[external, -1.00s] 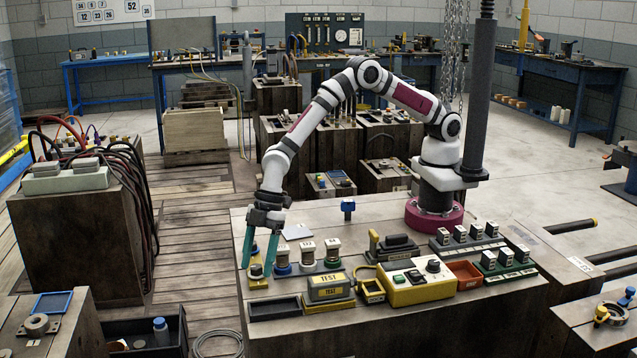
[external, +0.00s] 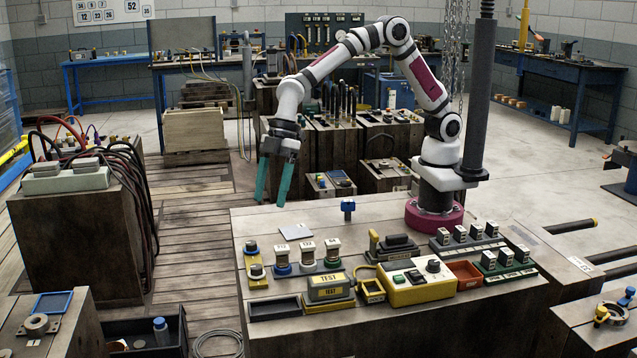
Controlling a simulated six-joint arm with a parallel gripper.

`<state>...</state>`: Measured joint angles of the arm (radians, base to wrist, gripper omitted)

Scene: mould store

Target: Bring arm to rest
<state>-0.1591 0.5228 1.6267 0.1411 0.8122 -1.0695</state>
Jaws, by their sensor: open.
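My gripper (external: 271,202) has two teal fingers that point down. It is open, with nothing between the fingers. It hangs in the air above the far left part of the wooden bench (external: 400,222), clear of everything on it. My arm rises from the magenta base at the back right of the bench, bends at a high elbow and reaches left.
Below my gripper are a light flat plate (external: 296,231) and a row of labelled cylinders (external: 307,252). A blue-topped post (external: 348,207) stands right of it. A dark column (external: 480,100) and hanging chains (external: 455,50) are close to my arm.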

